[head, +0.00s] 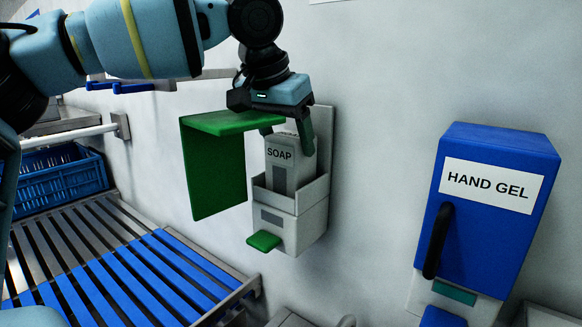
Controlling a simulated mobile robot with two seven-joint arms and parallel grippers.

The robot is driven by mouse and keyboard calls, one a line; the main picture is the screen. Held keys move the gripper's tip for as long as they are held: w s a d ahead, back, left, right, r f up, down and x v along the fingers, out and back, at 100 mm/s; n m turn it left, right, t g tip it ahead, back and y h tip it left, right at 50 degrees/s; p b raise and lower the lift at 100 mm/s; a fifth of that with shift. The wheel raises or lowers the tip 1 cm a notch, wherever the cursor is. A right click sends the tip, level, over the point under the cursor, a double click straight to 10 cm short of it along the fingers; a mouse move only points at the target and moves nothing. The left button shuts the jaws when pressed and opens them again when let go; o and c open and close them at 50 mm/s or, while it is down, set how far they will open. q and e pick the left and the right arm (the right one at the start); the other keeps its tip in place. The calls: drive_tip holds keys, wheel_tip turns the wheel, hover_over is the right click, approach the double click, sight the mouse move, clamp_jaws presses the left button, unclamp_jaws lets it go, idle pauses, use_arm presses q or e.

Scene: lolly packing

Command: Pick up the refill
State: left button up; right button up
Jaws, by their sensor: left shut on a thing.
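The refill is a grey pack (297,172) with a SOAP label, standing upright in the open wall dispenser (313,230). The dispenser is pale grey, with a green cover (214,170) swung open to the left and a green lever below. My left gripper (289,142) reaches down from above and is shut on the top of the refill. The right-hand finger shows beside the pack; the other finger is mostly hidden. The refill's lower part is hidden behind the dispenser's front wall. My right gripper is not in view.
A blue HAND GEL dispenser (483,235) with a black handle hangs on the wall to the right. A slatted blue and grey rack (150,270) and a blue crate (62,172) are at the left. The wall between the dispensers is clear.

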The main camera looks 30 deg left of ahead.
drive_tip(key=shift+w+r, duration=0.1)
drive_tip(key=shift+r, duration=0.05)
use_arm(q)
drive_tip(key=shift+r, duration=0.15)
